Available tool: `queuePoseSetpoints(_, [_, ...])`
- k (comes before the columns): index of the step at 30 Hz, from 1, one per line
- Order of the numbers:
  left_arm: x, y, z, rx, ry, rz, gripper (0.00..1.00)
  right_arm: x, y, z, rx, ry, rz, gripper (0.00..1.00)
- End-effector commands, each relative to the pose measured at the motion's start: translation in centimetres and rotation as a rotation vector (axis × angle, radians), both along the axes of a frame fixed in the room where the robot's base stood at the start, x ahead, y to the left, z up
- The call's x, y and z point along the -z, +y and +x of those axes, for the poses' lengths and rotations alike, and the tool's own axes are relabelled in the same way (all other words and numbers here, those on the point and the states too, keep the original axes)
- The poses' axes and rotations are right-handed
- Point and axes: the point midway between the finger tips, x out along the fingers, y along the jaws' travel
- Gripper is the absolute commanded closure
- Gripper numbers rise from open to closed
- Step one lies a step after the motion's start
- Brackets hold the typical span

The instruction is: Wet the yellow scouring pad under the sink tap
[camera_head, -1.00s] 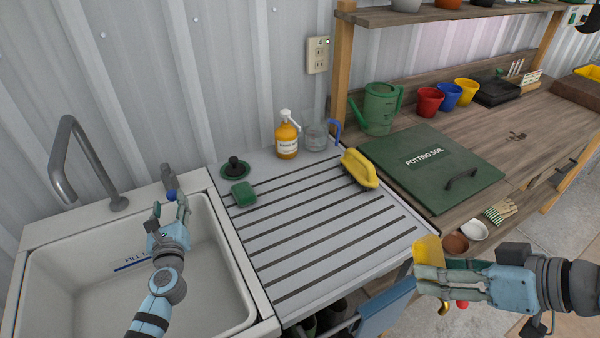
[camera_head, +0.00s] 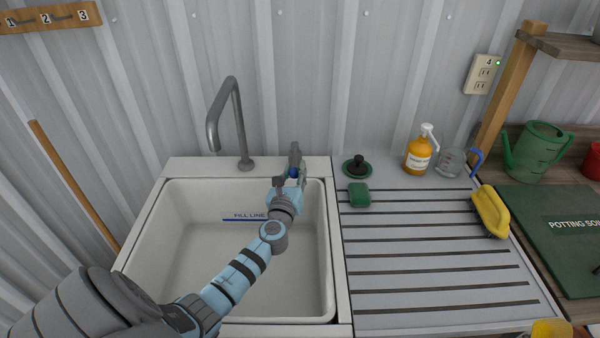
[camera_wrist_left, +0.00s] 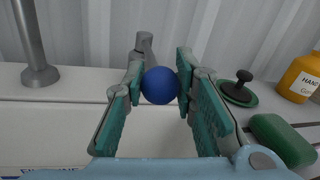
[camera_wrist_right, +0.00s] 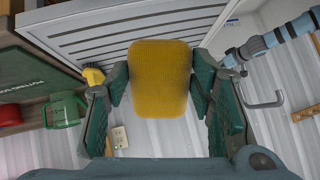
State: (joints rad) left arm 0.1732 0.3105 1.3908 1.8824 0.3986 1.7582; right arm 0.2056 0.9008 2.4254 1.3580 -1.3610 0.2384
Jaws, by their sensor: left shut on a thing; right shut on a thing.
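The yellow scouring pad (camera_wrist_right: 160,80) is clamped between the fingers of my right gripper (camera_wrist_right: 160,92). In the head view only the pad's upper part (camera_head: 551,329) shows at the bottom right edge, in front of the drainboard; the right gripper is out of that view. My left gripper (camera_head: 291,174) is shut on the blue knob (camera_wrist_left: 160,85) of the tap lever (camera_wrist_left: 144,43), at the sink's back right corner. The grey tap (camera_head: 231,120) arches over the back of the sink (camera_head: 180,290). No water shows from its spout.
On the ribbed drainboard (camera_head: 430,265) are a green sponge (camera_head: 358,195), a black-knobbed plug (camera_head: 357,165), an orange soap bottle (camera_head: 419,153), a clear jug (camera_head: 450,161) and a yellow brush (camera_head: 490,210). My left arm crosses the basin. The basin's left part is clear.

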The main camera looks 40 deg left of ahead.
Motion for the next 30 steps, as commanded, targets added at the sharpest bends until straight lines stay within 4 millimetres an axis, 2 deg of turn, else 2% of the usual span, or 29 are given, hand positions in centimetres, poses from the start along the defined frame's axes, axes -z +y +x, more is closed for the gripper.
queuePoseSetpoints(8, [0.3, -1.7, 1.5, -0.173, -0.003, -0.004, 1.00, 1.5, 0.0, 0.0, 0.000, 0.000, 0.000, 0.73])
queuePoseSetpoints(15, [0.0, -1.7, 1.5, -0.184, 0.000, 0.001, 1.00, 1.3, 0.0, 0.0, 0.000, 0.000, 0.000, 0.73])
queuePoseSetpoints(16, [0.0, -1.7, 1.5, -0.184, 0.000, 0.001, 0.73, 1.3, 0.0, 0.0, 0.000, 0.000, 0.000, 0.73])
queuePoseSetpoints(20, [0.0, -1.7, 1.5, -0.184, 0.000, 0.001, 0.54, 1.3, 0.0, 0.0, 0.000, 0.000, 0.000, 0.73])
queuePoseSetpoints(30, [0.0, -1.9, 1.2, -0.183, -0.001, 0.000, 0.54, 1.3, 0.0, 0.0, 0.000, 0.000, 0.000, 0.73])
